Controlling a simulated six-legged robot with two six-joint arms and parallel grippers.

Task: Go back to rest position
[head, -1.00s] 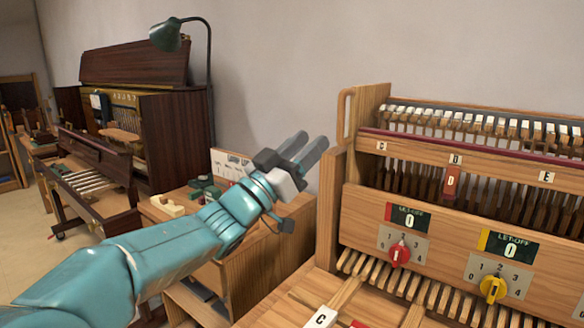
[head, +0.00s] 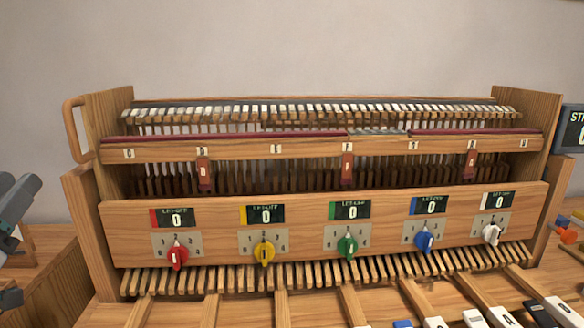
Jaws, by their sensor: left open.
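My left gripper (head: 22,195) shows only in part at the left edge of the head view. Its grey fingers are open and empty, pointing up beside the left end of the wooden piano action frame (head: 330,215), apart from it. The rest of the left arm is out of view. My right gripper is not in view. The frame's front panel carries a red knob (head: 177,256), a yellow knob (head: 264,254), a green knob (head: 348,246), a blue knob (head: 424,241) and a white knob (head: 491,235), each below a small display.
Wooden key levers, some with white or black key tops (head: 502,317), lie along the front. A dark display box (head: 573,128) stands at the right edge above small coloured parts (head: 567,233). A wooden handle (head: 73,130) sticks out at the frame's left. The wall above is bare.

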